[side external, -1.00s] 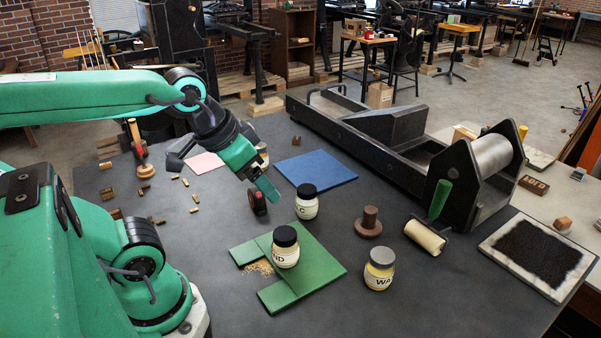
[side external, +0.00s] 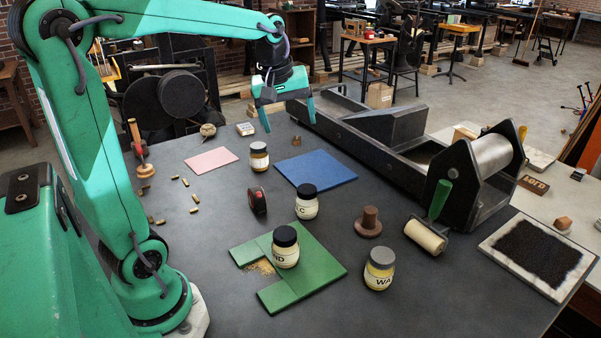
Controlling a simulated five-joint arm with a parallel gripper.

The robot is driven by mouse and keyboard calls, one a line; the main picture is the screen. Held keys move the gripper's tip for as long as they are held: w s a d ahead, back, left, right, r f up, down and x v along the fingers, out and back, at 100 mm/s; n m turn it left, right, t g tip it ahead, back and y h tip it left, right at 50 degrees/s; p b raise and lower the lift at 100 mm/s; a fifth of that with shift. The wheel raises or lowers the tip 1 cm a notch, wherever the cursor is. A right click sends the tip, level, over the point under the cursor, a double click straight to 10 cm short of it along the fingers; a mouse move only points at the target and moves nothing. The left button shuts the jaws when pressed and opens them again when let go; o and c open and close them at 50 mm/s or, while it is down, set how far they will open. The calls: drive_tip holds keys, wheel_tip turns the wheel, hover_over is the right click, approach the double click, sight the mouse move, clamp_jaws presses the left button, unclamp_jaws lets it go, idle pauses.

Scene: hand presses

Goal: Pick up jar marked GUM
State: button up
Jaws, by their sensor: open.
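Several jars stand upright on the dark table. Another jar (side external: 306,203) has a label ending in C. A third jar (side external: 285,248), its label ending in ND, stands on the green pieces. A grey-lidded jar (side external: 379,271) at the front right shows WA. I cannot read GUM on any of them. My gripper (side external: 288,119) is open and empty, fingers pointing down, raised above the back of the table, up and right of the back jar in the picture.
A blue sheet (side external: 315,169) and a pink sheet (side external: 211,160) lie flat. A brown spool (side external: 369,222), a roller (side external: 426,236) and the large press (side external: 440,160) occupy the right.

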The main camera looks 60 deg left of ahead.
drive_tip(key=w+a+f+n+g, duration=0.1)
drive_tip(key=w+a+f+n, duration=0.2)
drive_tip(key=w+a+n, duration=0.35)
drive_tip(key=n+g+h, duration=0.1)
drive_tip(key=n+g, duration=0.1)
drive_tip(key=n, duration=0.9)
hover_over(257, 145)
drive_tip(key=shift+m, duration=0.25)
drive_tip(key=f, duration=1.3)
drive_tip(key=shift+w+d+f, duration=0.15)
drive_tip(key=shift+d+f, duration=0.2)
drive_tip(key=shift+d, duration=0.05)
drive_tip(key=shift+a+f, duration=0.3)
drive_tip(key=shift+a, duration=0.05)
drive_tip(key=shift+f, duration=1.3)
drive_tip(key=shift+f, duration=0.1)
drive_tip(key=shift+s+f, duration=0.2)
drive_tip(key=shift+f, duration=2.3)
drive_tip(key=shift+c, duration=0.4)
